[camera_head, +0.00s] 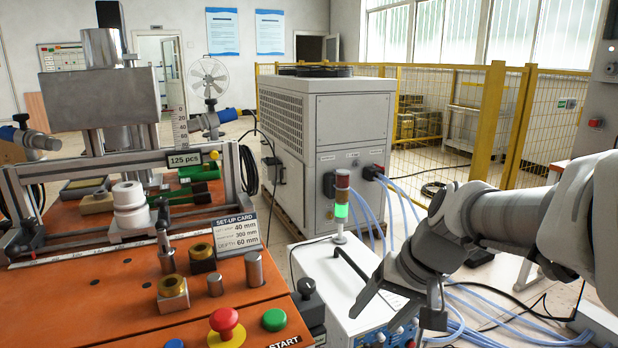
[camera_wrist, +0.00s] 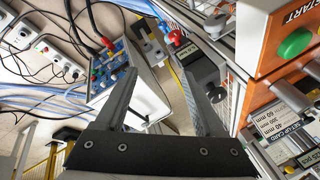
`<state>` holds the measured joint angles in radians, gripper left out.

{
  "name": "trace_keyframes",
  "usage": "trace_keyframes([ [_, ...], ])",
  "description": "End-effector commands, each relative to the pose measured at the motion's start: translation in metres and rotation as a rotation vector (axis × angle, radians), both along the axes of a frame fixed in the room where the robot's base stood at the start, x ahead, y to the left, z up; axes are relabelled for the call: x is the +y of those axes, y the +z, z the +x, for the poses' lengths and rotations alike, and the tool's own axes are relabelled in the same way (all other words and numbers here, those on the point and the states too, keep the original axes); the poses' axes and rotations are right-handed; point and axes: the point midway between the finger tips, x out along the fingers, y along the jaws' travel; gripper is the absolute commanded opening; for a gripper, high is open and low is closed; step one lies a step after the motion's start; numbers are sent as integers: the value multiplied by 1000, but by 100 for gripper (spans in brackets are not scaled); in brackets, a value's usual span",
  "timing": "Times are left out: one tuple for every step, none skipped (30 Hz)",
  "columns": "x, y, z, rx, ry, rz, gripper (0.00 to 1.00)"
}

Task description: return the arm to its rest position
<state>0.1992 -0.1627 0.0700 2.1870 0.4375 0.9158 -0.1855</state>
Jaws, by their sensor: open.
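My gripper (camera_head: 388,308) is at the lower centre-right of the head view, at the end of my arm (camera_head: 500,215), which reaches in from the right. The gripper hangs over the front of the white control unit (camera_head: 335,277) and hides part of it. In the wrist view my gripper (camera_wrist: 160,78) shows two dark fingers spread wide apart with nothing held between them. Between and beyond the fingers the white unit's side (camera_wrist: 148,90) shows. I cannot tell the exact gap between gripper and unit.
The orange workbench (camera_head: 110,290) stands left, with a red stop button (camera_head: 224,320), green start button (camera_head: 274,320) and set-up card (camera_head: 236,235). A signal tower (camera_head: 341,205) shows green near my gripper. A grey cabinet (camera_head: 350,130) stands behind. Blue hoses (camera_head: 475,325) cross the floor.

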Motion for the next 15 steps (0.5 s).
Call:
trace_keyframes([
  [0,7,-15,-24,16,-38,71],
  [0,10,-23,-34,23,-60,71],
  [-2,13,-33,-49,31,-89,71],
  [-3,15,-41,-61,38,-110,71],
  [-4,17,-49,-72,45,-131,71],
  [-6,19,-59,-88,51,-158,71],
  [-8,21,-66,-100,57,-179,71],
  [-10,22,-73,-112,61,-197,71],
  [-12,23,-81,-128,66,-220,71],
  [-13,24,-87,-140,71,-237,71],
  [-15,25,-93,-150,74,-253,71],
  [-18,25,-100,-165,78,-273,71],
  [-19,26,-105,-177,81,-287,71],
  [-22,26,-110,-188,83,-301,71],
  [-24,26,-116,-202,85,-318,71],
])
